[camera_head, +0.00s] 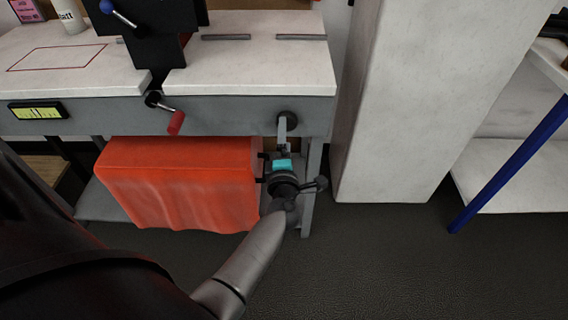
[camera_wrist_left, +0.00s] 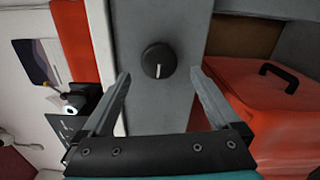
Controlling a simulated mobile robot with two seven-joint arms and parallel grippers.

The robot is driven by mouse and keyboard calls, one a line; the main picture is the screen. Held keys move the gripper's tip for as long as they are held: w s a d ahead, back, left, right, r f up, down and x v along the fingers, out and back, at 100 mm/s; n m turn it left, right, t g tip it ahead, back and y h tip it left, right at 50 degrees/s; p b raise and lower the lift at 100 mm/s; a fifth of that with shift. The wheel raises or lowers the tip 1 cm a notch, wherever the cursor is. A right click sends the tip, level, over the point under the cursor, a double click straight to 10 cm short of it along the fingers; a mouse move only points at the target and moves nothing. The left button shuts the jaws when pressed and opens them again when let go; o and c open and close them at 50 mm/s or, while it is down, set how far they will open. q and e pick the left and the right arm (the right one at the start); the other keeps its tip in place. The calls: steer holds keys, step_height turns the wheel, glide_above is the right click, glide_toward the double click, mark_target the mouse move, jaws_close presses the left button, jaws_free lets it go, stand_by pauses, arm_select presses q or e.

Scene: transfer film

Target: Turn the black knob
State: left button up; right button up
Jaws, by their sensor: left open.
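The black knob (camera_head: 291,119) is round and sits on the grey front of the workbench, near its right end. In the left wrist view the knob (camera_wrist_left: 158,60) shows a short white mark pointing toward the bottom of the picture. My left gripper (camera_head: 283,132) is in front of the knob with its fingers reaching toward it. In the wrist view the left gripper (camera_wrist_left: 160,76) is open and empty, one finger to each side of the knob. I cannot tell whether the fingertips reach around it. My right gripper is not in view.
A red-handled crank (camera_head: 176,123) and a yellow-green level display (camera_head: 37,111) are on the bench front left of the knob. An orange-red box (camera_head: 180,180) stands under the bench beside my gripper. A white pillar (camera_head: 405,100) stands to the right.

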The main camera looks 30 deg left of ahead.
arm_select(q)
steer(key=p+v, duration=0.1)
steer(key=v, duration=0.9)
steer(key=shift+s+d, duration=0.25)
steer(key=shift+s, duration=0.05)
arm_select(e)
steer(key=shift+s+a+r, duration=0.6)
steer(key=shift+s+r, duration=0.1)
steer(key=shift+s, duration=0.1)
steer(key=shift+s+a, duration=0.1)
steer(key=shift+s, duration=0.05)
